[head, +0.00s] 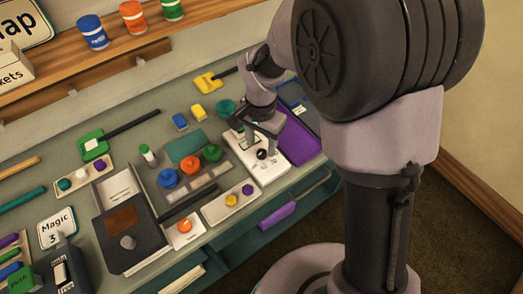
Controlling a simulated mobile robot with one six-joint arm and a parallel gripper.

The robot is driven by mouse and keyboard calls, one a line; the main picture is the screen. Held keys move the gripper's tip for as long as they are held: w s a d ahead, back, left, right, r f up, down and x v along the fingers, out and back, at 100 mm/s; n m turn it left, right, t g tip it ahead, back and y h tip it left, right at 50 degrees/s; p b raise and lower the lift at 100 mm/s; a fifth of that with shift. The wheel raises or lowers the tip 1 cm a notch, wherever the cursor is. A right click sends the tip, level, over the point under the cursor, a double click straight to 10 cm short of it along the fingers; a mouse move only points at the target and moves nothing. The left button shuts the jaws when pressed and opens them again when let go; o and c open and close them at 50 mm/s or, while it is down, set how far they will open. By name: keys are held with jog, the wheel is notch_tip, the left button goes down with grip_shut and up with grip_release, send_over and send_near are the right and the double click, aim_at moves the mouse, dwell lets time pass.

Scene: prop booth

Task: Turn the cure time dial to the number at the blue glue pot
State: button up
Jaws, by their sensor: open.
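My gripper (262,138) is open, pointing down over a white panel (268,172) on the bench. A small black knob (262,154) shows on this panel just below my fingers; contact cannot be made out. Other knobs are a grey one (128,242) on a black box and an orange one (184,227) on a white plate. Which is the cure time dial cannot be read here. A blue pot (92,33) with a white label band stands on the shelf. Another blue round pot or knob (168,178) sits on the bench. Numbers by them are not legible.
Orange (132,17) and green (172,9) pots share the shelf. Orange-red (190,165) and green (213,153) round pieces stand beside the bench's blue one. A purple tray (298,144) lies right of the white panel. The bench is crowded, with little free room.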

aim_at(262, 152)
notch_tip(262, 152, down, 3)
jog(key=shift+f+b, duration=0.15)
jog(key=shift+b, duration=0.2)
jog(key=shift+c, duration=0.2)
grip_shut()
